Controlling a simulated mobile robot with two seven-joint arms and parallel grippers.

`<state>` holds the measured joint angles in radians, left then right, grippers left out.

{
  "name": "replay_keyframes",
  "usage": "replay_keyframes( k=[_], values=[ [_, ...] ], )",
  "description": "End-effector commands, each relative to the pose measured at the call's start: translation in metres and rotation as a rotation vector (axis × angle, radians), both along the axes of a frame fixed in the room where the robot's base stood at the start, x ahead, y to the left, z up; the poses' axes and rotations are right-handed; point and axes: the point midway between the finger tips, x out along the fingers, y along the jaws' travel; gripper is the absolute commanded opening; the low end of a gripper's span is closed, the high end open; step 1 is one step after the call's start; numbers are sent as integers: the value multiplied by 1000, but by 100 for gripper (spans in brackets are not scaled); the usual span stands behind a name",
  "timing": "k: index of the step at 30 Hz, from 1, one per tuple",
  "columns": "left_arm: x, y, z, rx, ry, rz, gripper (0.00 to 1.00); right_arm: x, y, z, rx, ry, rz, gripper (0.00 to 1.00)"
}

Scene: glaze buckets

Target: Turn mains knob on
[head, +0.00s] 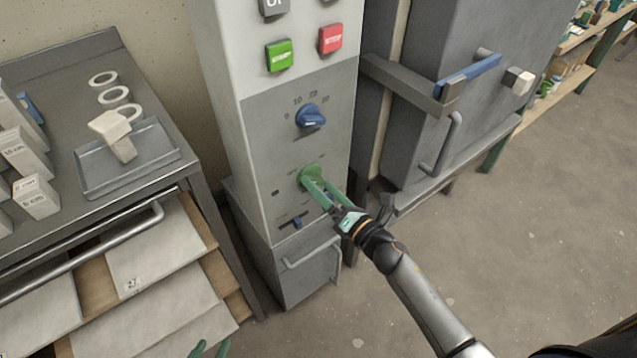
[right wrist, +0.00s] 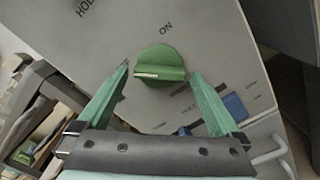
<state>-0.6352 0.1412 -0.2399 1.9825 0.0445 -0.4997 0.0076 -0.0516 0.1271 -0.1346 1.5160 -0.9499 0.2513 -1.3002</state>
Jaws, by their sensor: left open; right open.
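The green mains knob (head: 309,174) is on the lower front of the grey control panel (head: 262,150). It also shows in the right wrist view (right wrist: 163,62), below the word "ON". Its white pointer line faces left in that view, away from "ON". My right gripper (right wrist: 160,78) is open, with one green finger on each side of the knob. I cannot tell whether either finger touches it. In the head view my right gripper (head: 324,183) partly covers the knob. My left gripper (head: 210,348) shows only its green fingertips at the bottom edge, open.
A blue dial (head: 311,116) sits above the knob, with a green button (head: 279,55) and a red button (head: 331,39) higher up. A blue slider (head: 297,223) is below.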

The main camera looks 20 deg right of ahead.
Motion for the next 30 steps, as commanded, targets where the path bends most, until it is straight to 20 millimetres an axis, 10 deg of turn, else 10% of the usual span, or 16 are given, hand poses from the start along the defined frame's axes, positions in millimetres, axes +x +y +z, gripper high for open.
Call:
replay_keyframes(
  k=[15,30],
  values=[
    [-1,0,-1,0,2,1,50,16,6,0,0,0,1,99],
    [-1,0,0,-2,3,0,50,15,6,0,0,0,1,43]
  ],
)
